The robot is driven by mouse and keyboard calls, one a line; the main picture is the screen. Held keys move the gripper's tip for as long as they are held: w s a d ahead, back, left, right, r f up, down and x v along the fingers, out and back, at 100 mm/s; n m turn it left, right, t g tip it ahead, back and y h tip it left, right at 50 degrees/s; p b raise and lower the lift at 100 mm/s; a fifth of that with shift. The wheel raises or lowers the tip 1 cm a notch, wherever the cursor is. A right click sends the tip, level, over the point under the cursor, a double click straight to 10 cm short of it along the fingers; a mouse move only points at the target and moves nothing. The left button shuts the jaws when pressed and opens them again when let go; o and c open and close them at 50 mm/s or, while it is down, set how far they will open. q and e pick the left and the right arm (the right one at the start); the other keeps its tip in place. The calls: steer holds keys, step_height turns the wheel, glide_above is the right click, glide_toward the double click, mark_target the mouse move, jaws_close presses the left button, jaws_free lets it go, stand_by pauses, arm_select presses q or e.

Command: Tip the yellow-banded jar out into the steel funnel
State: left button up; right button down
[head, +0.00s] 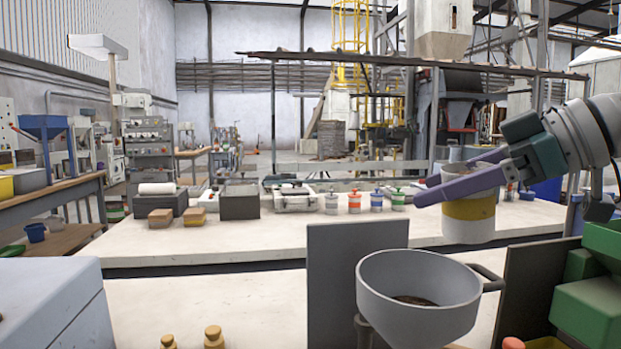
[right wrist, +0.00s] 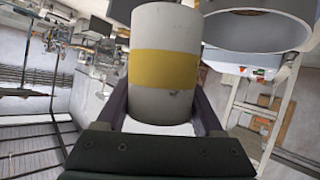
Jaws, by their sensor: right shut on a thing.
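The yellow-banded jar (head: 469,209) is a pale cylinder with a yellow band, held upright or nearly so in the head view. My right gripper (head: 457,188) is shut on it, with purple fingers along its sides. The jar also shows in the right wrist view (right wrist: 164,70) between the fingers. The steel funnel (head: 418,290) stands below and a little left of the jar, apart from it. Some dark stuff shows at the bottom of the funnel. The funnel's wide mouth also shows in the right wrist view (right wrist: 257,32). The jar's contents are hidden. My left gripper is not in view.
A dark upright panel (head: 343,263) stands behind the funnel, and another stands to its right. Green bins (head: 590,290) are at the right edge. Several small lidded jars (head: 354,201) stand along the far side of the white table (head: 230,240). Two small brown bottles (head: 213,337) are at front.

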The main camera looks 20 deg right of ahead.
steer(key=shift+s+a+r+n+h+p, duration=0.1)
steer(key=shift+a+r+n+h+p, duration=0.25)
steer(key=shift+p, duration=1.45)
steer(key=shift+s+a+r+n+h+p, duration=0.15)
steer(key=shift+a+p, duration=0.4)
steer(key=shift+p, duration=1.3)
steer(key=shift+w+a+r+n+h+p, duration=0.1)
steer(key=shift+a+r+n+h+p, duration=0.25)
steer(key=shift+p, duration=1.45)
steer(key=a+f+n+h, duration=0.1)
steer(key=n+h, duration=0.1)
steer(key=a+f+n+t+h+b, duration=0.1)
steer(key=f+n+h, duration=0.1)
steer(key=a+f+n+h, duration=0.1)
steer(key=f+n+h, duration=0.1)
steer(key=shift+s+t, duration=0.3)
steer(key=shift+s, duration=0.05)
steer(key=shift+a+r+n+t+h+b, duration=0.1)
steer(key=shift+r+n+t+h+b, duration=0.15)
steer(key=shift+n+h, duration=0.4)
steer(key=shift+a+r+n+t+h+b, duration=0.1)
steer(key=shift+r+n+t+h+b, duration=0.1)
steer(key=shift+n+t+h, duration=0.25)
steer(key=shift+s, duration=0.15)
